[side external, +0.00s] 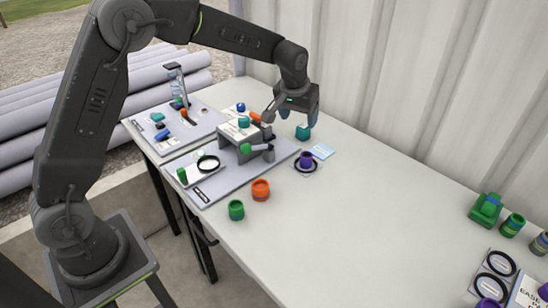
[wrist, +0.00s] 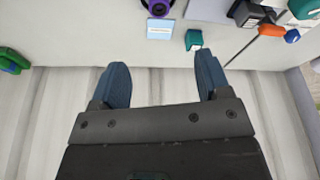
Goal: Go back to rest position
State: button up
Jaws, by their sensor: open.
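My gripper (side external: 298,112) hangs over the back part of the table in the side view, near the corrugated wall. In the wrist view its two blue fingers (wrist: 158,80) stand wide apart with nothing between them. A teal piece (side external: 303,132) stands on the table just below and beside the gripper; it also shows in the wrist view (wrist: 193,39), beyond the right finger. The fingers look apart from it. The gap between gripper and table is hard to judge.
A grey fixture board (side external: 225,181) with a raised block stands left of the gripper. A purple fitting (side external: 306,159), orange cup (side external: 260,190) and green cup (side external: 236,210) stand nearby. Green parts (side external: 486,209) lie far right. The corrugated wall (side external: 400,80) is close behind. The table's middle (side external: 370,220) is clear.

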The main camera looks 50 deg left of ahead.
jog(key=s+d+r+m+t, duration=0.1)
jog(key=s+r, duration=0.5)
jog(key=s, duration=0.2)
jog(key=s+r+m, duration=0.1)
jog(key=s+r, duration=0.4)
jog(key=s, duration=0.3)
jog(key=s+d+f+m+t+h, duration=0.1)
jog(key=s, duration=1.6)
jog(key=shift+s, duration=0.2)
